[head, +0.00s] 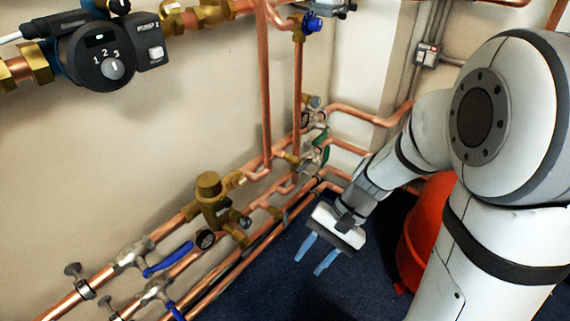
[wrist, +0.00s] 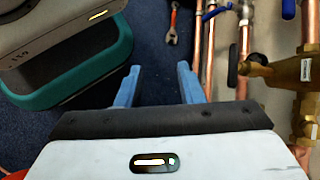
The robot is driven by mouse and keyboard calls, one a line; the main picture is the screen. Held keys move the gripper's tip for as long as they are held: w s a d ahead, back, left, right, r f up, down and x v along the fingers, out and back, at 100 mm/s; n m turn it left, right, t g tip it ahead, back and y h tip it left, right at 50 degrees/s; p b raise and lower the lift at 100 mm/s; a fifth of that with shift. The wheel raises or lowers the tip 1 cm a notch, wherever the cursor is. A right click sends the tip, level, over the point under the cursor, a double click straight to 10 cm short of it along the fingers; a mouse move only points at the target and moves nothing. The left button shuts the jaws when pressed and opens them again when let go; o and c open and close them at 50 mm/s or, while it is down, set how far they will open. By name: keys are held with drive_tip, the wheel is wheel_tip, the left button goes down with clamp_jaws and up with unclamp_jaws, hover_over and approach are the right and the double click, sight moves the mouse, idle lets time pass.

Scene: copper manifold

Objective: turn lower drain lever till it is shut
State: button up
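Two blue levers sit on the pipes at lower left in the head view: an upper one (head: 169,260) and a lower one (head: 175,311), cut by the bottom edge. Two green-handled levers, an upper one (head: 321,137) and a lower one (head: 325,155), sit farther back near the corner. No label shows which is the lower drain lever. My gripper (head: 309,266) is open and empty over the dark floor, right of the pipes. In the wrist view its blue fingers (wrist: 159,68) are apart with only floor between them. Blue handles (wrist: 215,13) show at the top there.
A brass valve body (head: 209,200) stands out from the pipes; brass fittings (wrist: 302,75) show close at right in the wrist view. A red bucket (head: 425,225) stands right of my gripper. A red wrench (wrist: 173,24) lies on the floor. A pump (head: 107,55) hangs upper left.

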drive_tip(key=w+a+m+y+p, duration=0.2)
drive_tip(key=w+a+m+y, duration=0.3)
drive_tip(key=y, duration=0.1)
drive_tip(key=m+t+y+p, duration=0.4)
drive_tip(key=m+t, duration=0.7)
drive_tip(key=m, duration=0.1)
hover_over(288, 215)
drive_tip(key=s+d, duration=0.1)
drive_tip(key=s, duration=0.5)
wheel_tip(288, 215, down, 10)
drive_tip(key=w+d+f+m+t, duration=0.1)
drive_tip(key=f+m+t+h, duration=0.1)
drive_tip(key=f, duration=0.1)
drive_tip(key=w+d+f+m+t+h, duration=0.1)
drive_tip(key=m+t, duration=0.1)
drive_tip(key=shift+w+d+f, duration=0.3)
drive_tip(key=shift+d+f, duration=0.05)
drive_tip(key=shift+w+a+f, duration=0.15)
drive_tip(key=shift+w, duration=0.05)
drive_tip(key=b+x, duration=0.1)
drive_tip(key=x, duration=0.6)
drive_tip(key=shift+w, duration=0.1)
